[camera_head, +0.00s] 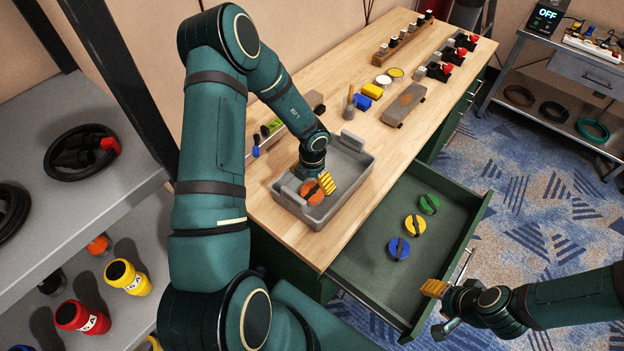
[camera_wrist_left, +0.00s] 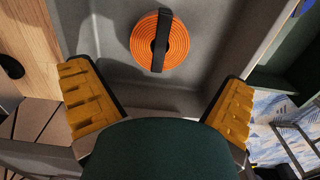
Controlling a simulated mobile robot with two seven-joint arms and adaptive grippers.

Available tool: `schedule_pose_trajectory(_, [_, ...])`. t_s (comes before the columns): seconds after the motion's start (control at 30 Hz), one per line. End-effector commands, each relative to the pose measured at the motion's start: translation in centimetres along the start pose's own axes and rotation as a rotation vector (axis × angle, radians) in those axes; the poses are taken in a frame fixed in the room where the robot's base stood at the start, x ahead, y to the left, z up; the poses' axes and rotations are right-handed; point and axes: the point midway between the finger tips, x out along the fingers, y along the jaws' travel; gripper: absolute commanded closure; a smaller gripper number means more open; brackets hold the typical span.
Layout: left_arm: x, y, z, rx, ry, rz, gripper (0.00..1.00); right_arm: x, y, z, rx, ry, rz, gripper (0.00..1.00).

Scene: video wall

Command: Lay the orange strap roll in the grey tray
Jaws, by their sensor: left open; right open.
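The orange strap roll (camera_head: 311,191), with a dark band across it, lies flat on the floor of the grey tray (camera_head: 351,157) on the wooden bench. In the left wrist view the roll (camera_wrist_left: 160,42) sits inside the tray (camera_wrist_left: 110,45), beyond my fingers and apart from them. My left gripper (camera_head: 316,183) is over the tray, its yellow fingers (camera_wrist_left: 157,105) spread wide with nothing between them. My right gripper (camera_head: 437,305) is open and empty beside the drawer's front right corner.
An open green drawer (camera_head: 360,262) holds green (camera_head: 429,204), yellow (camera_head: 415,225) and blue (camera_head: 398,248) strap rolls. Yellow and blue blocks, a grey-brown block (camera_head: 403,105) and racks of parts stand farther back on the bench. A grey shelf (camera_head: 110,205) stands at the left.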

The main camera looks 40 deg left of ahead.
Motion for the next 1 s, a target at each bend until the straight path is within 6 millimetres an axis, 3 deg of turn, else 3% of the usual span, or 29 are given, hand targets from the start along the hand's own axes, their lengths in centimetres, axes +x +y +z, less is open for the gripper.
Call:
schedule_pose_trajectory(0.03, [-1.2, 0.0, 0.0, 0.0, 0.0, 0.0, 0.0, -1.1, -0.5, -0.2, -0.001, 0.0, -0.001, 0.53])
schedule_pose_trajectory(0.17, [-2.6, 0.0, 0.0, 0.0, 0.0, 0.0, 0.0, -2.5, -1.0, -0.4, -0.003, -0.001, -0.002, 0.53])
schedule_pose_trajectory(0.37, [-4.7, 0.1, 0.0, 0.0, 0.0, 0.0, 0.0, -1.8, -0.7, -0.3, -0.003, -0.002, -0.002, 0.53])
schedule_pose_trajectory(0.57, [-4.7, -0.4, -0.3, 0.086, 0.0, 0.02, 0.0, -1.8, -0.7, -0.3, -0.003, -0.002, -0.002, 0.53])
schedule_pose_trajectory(0.77, [-3.8, -2.4, -0.9, 0.547, -0.023, 0.114, 0.0, -1.8, -0.7, -0.3, -0.003, -0.002, -0.002, 0.53])
schedule_pose_trajectory(1.0, [-3.0, -7.1, -1.5, 1.268, -0.093, 0.209, 0.0, -1.8, -0.7, -0.3, -0.003, -0.002, -0.002, 0.53])
